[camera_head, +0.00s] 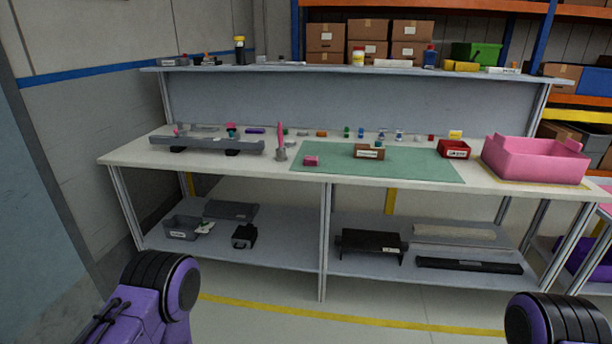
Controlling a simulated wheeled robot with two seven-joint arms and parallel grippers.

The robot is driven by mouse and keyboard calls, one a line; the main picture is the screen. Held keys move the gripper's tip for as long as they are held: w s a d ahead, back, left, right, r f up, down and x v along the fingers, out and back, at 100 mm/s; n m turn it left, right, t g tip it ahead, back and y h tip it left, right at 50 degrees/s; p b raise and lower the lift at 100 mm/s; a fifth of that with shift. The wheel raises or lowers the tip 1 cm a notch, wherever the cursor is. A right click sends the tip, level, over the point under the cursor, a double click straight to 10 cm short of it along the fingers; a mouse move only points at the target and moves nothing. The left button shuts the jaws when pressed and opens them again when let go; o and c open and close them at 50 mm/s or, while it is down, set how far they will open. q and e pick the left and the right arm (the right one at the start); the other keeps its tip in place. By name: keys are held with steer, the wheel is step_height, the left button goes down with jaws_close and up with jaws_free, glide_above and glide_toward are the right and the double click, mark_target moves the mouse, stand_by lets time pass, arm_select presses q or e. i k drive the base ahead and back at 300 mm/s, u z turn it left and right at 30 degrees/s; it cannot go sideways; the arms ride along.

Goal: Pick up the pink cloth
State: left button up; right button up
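A small pink piece (311,160), which may be the pink cloth, lies at the left front of the green mat (420,168) on the workbench (270,172). It is too small to tell if it is folded fabric. A tall pink item (280,138) stands upright in a small grey holder just left of it. Only purple and black parts of my two arms show at the lower left and lower right. Both grippers are out of view, and nothing touches the pink piece.
A large pink bin (534,159), a red bin (454,149) and a brown box (369,151) sit on the bench. A long grey rail (205,144) lies at its left. Small parts line the back. A shelf (350,70) overhangs. Clear floor lies in front.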

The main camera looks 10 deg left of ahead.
mark_target(309, 161)
steer(key=u, duration=0.9)
steer(key=i, duration=1.35)
steer(key=z, duration=0.65)
steer(key=i, duration=0.75)
steer(key=z, duration=0.75)
